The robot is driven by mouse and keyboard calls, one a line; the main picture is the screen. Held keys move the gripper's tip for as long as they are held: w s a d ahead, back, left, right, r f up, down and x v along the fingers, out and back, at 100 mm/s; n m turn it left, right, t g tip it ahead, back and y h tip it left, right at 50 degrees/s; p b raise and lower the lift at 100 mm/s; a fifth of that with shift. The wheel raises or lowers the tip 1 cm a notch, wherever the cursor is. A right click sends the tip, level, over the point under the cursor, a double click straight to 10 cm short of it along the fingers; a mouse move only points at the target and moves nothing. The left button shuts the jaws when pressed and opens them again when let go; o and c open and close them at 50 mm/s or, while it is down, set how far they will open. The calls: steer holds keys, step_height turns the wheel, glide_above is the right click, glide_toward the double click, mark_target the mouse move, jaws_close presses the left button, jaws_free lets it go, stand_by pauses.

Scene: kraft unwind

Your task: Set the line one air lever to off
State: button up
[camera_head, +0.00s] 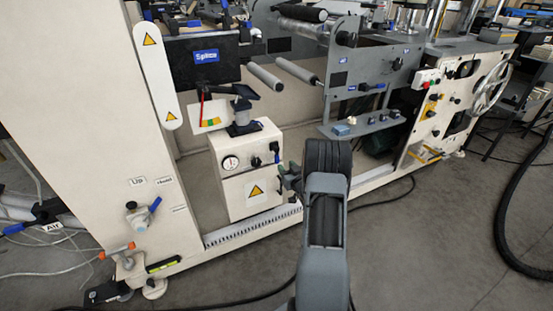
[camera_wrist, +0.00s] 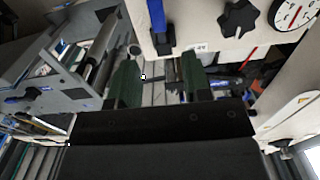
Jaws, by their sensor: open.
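A small blue-handled lever (camera_head: 275,147) is on the cream box beside a black knob and a round gauge. It shows large in the wrist view (camera_wrist: 157,20), in line with the handle's dark part. I cannot read a label marking it as line one air. My gripper (camera_head: 287,178) is close to the right of this box, partly hidden by my arm. In the wrist view its two dark green fingers (camera_wrist: 157,78) are apart with nothing between them. The lever is beyond the fingertips and apart from them.
The machine's base rail (camera_head: 250,226) runs below the box. Open floor (camera_head: 420,250) is at right.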

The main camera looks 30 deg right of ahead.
mark_target(278, 157)
steer(key=w, duration=0.3)
steer(key=w+b, duration=0.1)
steer(key=w, duration=0.2)
steer(key=w+d, duration=0.1)
steer(key=w, duration=0.2)
steer(key=shift+d+b, duration=0.1)
steer(key=shift+b, duration=0.25)
jaws_close()
